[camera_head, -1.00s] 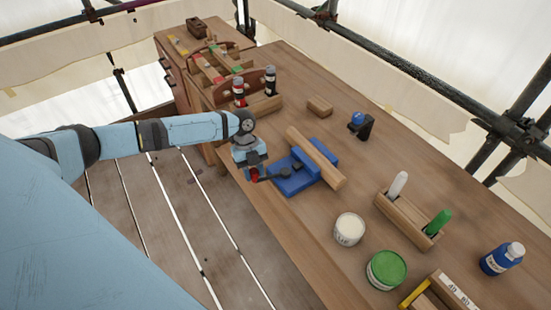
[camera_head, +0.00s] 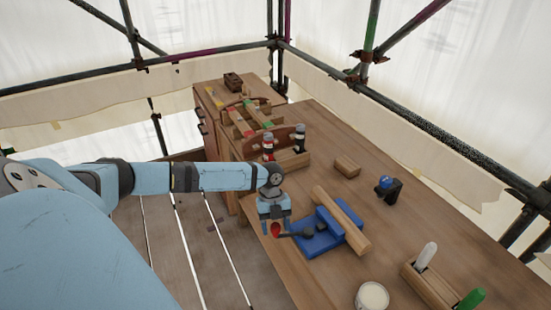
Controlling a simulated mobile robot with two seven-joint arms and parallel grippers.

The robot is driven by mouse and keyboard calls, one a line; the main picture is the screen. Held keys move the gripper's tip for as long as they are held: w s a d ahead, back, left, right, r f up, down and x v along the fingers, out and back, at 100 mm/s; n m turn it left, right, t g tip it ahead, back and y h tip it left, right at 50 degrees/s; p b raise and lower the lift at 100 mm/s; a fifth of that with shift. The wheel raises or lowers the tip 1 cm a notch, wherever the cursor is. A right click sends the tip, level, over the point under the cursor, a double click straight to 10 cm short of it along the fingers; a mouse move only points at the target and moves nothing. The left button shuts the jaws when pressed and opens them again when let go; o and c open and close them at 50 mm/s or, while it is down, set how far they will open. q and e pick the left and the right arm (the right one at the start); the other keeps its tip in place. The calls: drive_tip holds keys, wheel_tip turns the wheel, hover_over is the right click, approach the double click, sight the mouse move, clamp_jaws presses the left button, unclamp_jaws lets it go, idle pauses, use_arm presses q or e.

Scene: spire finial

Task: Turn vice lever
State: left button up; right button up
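The blue vice (camera_head: 322,236) sits near the front edge of the wooden bench, with a wooden bar (camera_head: 341,220) lying across it between its blue blocks. Its dark lever (camera_head: 297,234) points left and ends in a red knob (camera_head: 275,230). My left gripper (camera_head: 275,226) points down at the lever's end, with the red knob at its fingertips. The fingers partly hide the knob, and I cannot tell whether they are shut on it. My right gripper is not in view.
Behind the vice stand two small bottles (camera_head: 268,147) by a wooden rack. A small wood block (camera_head: 346,167) and a dark holder with a blue ball (camera_head: 386,183) lie to the right. A white tub (camera_head: 372,296) and a marker holder (camera_head: 428,285) are nearer.

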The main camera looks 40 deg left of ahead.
use_arm(q)
drive_tip(key=b+v, duration=0.2)
drive_tip(key=v, duration=1.1)
drive_tip(key=shift+a+r, duration=0.15)
drive_tip(key=shift+r, duration=0.2)
drive_tip(key=shift+w, duration=0.1)
drive_tip(key=s+d+f+n+t+h+p, duration=0.1)
drive_tip(key=s+d+f+n+t, duration=0.3)
drive_tip(key=d+f, duration=0.5)
drive_tip(key=s+d+f+n+t+h+p, duration=0.1)
drive_tip(key=s+d+f+n+t, duration=0.3)
drive_tip(key=d+f, duration=0.6)
drive_tip(key=s+d+r+n+t+y+p, duration=0.1)
drive_tip(key=s+d+n+t, duration=0.4)
drive_tip(key=s+n, duration=0.6)
wheel_tip(320, 180, up, 2)
drive_tip(key=d+n+y, duration=0.1)
drive_tip(key=d+n, duration=0.1)
drive_tip(key=shift+s+r+n+p, duration=0.2)
drive_tip(key=shift+s+n+p, duration=0.1)
drive_tip(key=shift+n, duration=0.1)
